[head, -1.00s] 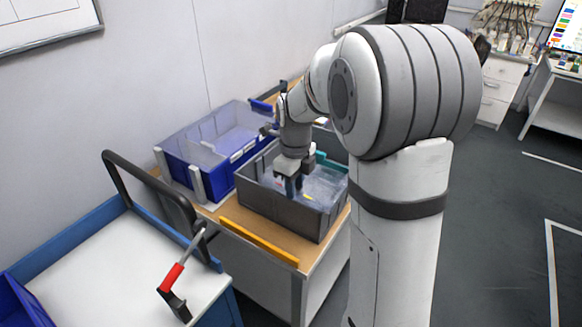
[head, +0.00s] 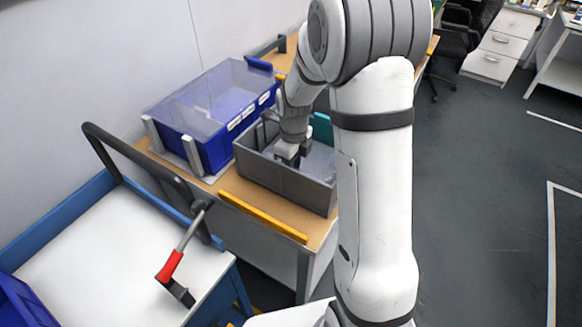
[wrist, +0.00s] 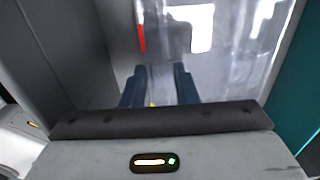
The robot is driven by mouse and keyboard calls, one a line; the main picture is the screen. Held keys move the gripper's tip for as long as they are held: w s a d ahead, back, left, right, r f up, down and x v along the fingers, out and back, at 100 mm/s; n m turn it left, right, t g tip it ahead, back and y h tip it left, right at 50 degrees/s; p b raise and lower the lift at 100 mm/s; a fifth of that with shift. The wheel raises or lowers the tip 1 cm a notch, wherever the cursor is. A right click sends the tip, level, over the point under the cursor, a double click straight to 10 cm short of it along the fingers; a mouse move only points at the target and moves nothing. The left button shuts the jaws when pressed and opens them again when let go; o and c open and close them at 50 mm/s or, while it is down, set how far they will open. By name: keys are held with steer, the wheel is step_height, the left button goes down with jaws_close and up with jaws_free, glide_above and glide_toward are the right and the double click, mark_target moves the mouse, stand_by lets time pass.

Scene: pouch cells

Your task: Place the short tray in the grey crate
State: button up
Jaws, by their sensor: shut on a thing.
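The grey crate (head: 285,185) stands on the wooden-topped table in the head view. My gripper (head: 288,152) reaches down into it, and the arm hides part of the inside. In the wrist view my gripper (wrist: 160,75) has two dark blue fingers close together, pointing at a shiny greyish surface that looks like the short tray (wrist: 228,70), with white glare and a red mark. The gripper is shut on it, though the grip itself is hard to see. The crate's grey wall (wrist: 60,50) runs along the left. I cannot tell whether the tray touches the crate floor.
A teal piece (head: 322,128) stands at the crate's far right side. A blue bin with a clear cover (head: 215,105) stands to the left of the crate. A yellow strip (head: 262,217) edges the table. A blue-framed cart (head: 110,260) with a red-handled lever stands in front.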

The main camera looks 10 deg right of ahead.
steer(key=shift+f, duration=0.8)
steer(key=shift+f, duration=0.1)
steer(key=o, duration=1)
